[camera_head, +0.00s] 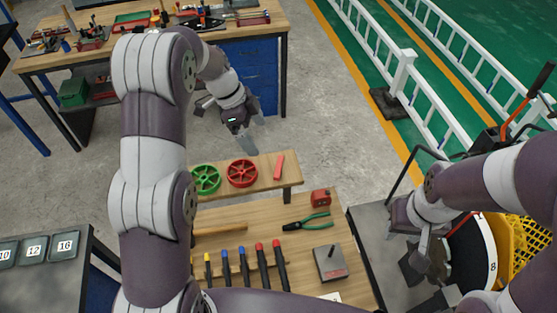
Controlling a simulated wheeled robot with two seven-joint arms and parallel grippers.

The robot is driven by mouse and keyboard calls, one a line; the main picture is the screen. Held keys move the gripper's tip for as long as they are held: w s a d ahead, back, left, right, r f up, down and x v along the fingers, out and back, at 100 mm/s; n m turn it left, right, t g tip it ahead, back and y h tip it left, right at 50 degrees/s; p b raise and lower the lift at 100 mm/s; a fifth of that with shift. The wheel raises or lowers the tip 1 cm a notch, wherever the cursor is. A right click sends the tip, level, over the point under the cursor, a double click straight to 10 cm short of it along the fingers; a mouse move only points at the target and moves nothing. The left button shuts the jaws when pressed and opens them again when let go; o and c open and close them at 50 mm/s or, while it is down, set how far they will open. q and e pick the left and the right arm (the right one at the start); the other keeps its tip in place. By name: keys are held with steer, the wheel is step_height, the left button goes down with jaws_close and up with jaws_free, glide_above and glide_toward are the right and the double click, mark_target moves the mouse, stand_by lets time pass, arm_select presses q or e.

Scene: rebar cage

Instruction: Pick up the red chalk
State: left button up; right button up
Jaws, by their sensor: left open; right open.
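The red chalk (279,166) looks like a short red stick. It lies at the right end of the narrow wooden shelf (222,180), right of a red spool-like wheel (242,173). My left gripper (248,132) is open and empty. In the picture it shows above the red wheel, up and left of the chalk, and apart from it. My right gripper (425,268) is open at the right side, far from the chalk, beside a grey surface. Its fingers are partly hard to make out.
A green wheel (205,179) sits on the shelf. The lower workbench (225,217) holds green-handled pliers (307,222), a red box (320,197), a grey block (330,262) and several markers. A yellow crate (525,240) stands at right. A tool-covered table (150,40) stands behind.

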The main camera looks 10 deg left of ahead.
arm_select(q)
steer(key=b, duration=0.6)
glide_toward(277, 166)
steer(key=f, duration=0.2)
steer(key=shift+d+f+m, duration=0.3)
steer(key=shift+f, duration=0.05)
steer(key=shift+d+f, duration=0.1)
steer(key=shift+d, duration=0.1)
steer(key=shift+d+f, duration=0.2)
steer(key=shift+d, duration=0.05)
steer(key=shift+s+d+f+p, duration=0.1)
steer(key=shift+d+f+p, duration=0.25)
steer(key=shift+p, duration=0.9)
steer(key=p+x, duration=0.1)
steer(key=x, duration=0.1)
steer(key=shift+d+f, duration=0.1)
steer(key=shift+f, duration=0.3)
steer(key=shift+w+f, duration=0.2)
steer(key=shift+f, duration=0.25)
steer(key=shift+s, duration=0.1)
steer(key=c, duration=0.9)
steer(key=shift+c, duration=0.2)
